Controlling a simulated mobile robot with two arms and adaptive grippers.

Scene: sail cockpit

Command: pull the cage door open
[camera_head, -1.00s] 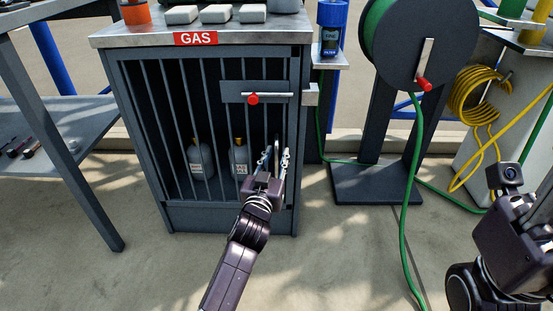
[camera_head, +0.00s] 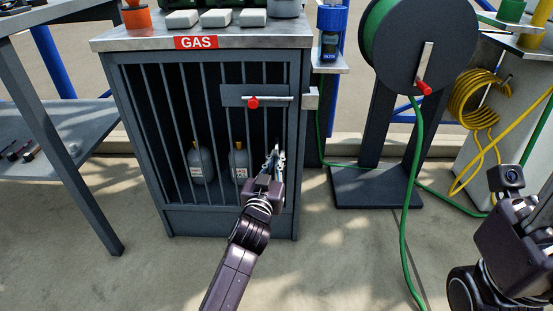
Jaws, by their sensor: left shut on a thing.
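The gas cage (camera_head: 235,215) stands under a steel top with a red GAS sign. Its barred door (camera_head: 170,130) looks closed in the frame. The bolt (camera_head: 275,97) with a red knob (camera_head: 253,103) lies across the door's plate, its tip short of the catch block (camera_head: 311,98) on the right. My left gripper (camera_head: 275,160) is at the door's right side, its fingers shut on the door handle, which they mostly hide. My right gripper (camera_head: 533,215) is at the right edge, away from the cage; its fingers cannot be made out.
Two gas bottles (camera_head: 200,165) stand behind the bars. A hose reel (camera_head: 410,45) on a dark base (camera_head: 375,188) stands right of the cage, its green hose trailing over the floor. A grey bench (camera_head: 60,125) is at left. The floor before the cage is clear.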

